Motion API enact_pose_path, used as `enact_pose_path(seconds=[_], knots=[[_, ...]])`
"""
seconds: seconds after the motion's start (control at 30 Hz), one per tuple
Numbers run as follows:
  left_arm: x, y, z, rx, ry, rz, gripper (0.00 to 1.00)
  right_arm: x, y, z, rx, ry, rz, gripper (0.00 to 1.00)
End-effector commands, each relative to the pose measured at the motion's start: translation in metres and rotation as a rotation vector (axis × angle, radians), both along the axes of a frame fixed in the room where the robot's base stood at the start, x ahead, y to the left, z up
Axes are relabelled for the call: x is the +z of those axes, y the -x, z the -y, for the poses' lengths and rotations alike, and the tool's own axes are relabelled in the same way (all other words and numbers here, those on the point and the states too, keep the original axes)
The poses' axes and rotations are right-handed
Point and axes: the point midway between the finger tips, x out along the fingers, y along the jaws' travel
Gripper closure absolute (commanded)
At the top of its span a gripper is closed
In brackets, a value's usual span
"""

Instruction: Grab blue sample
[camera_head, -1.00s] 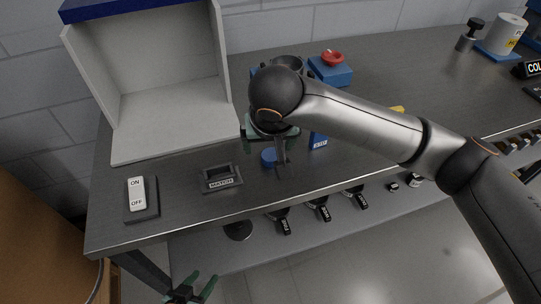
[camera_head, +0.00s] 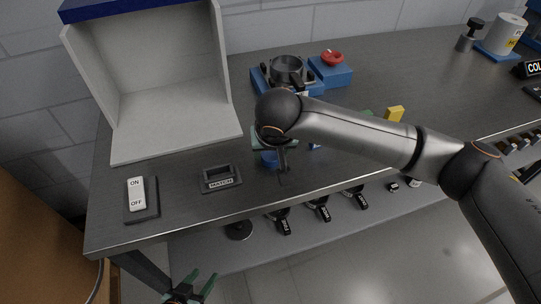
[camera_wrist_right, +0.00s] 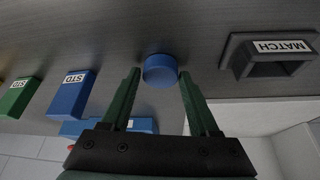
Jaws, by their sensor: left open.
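The blue sample, a short round blue piece (camera_wrist_right: 160,71), rests on the grey bench top. It also shows in the head view (camera_head: 269,160), partly hidden under my right gripper. My right gripper (camera_wrist_right: 159,78) points down with its green fingers open. In the wrist view the sample appears between the fingertips, with a thin gap on each side; whether the tips are level with it I cannot tell. My left gripper (camera_head: 190,290) is open and empty, low in front of the bench.
The MATCH holder (camera_head: 221,178) and ON/OFF switch (camera_head: 137,194) are left of the sample. Blue (camera_wrist_right: 72,94) and green (camera_wrist_right: 18,95) STD blocks stand nearby. Behind are a blue base with a dark cup (camera_head: 286,70) and a red-knobbed blue box (camera_head: 331,73). A white open booth (camera_head: 170,125) stands back left.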

Motion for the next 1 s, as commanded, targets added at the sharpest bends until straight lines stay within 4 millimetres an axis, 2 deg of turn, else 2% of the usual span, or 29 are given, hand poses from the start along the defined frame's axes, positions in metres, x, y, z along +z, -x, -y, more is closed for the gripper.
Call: enact_pose_path(seconds=[0.07,0.5,0.83,1.0], knots=[[0.000,0.000,0.000,0.000,0.000,0.000,0.50,0.000,0.000,0.000,0.000,0.000,0.000,0.49],[0.000,0.000,0.000,0.000,0.000,0.001,0.50,0.000,0.000,0.000,0.000,0.000,0.000,0.98],[0.000,0.000,0.000,0.000,0.000,0.000,0.50,0.003,0.000,0.000,0.000,-0.001,0.001,1.00],[0.000,0.000,0.000,0.000,0.000,0.000,0.50,0.018,0.000,-0.001,0.002,-0.002,0.001,1.00]])
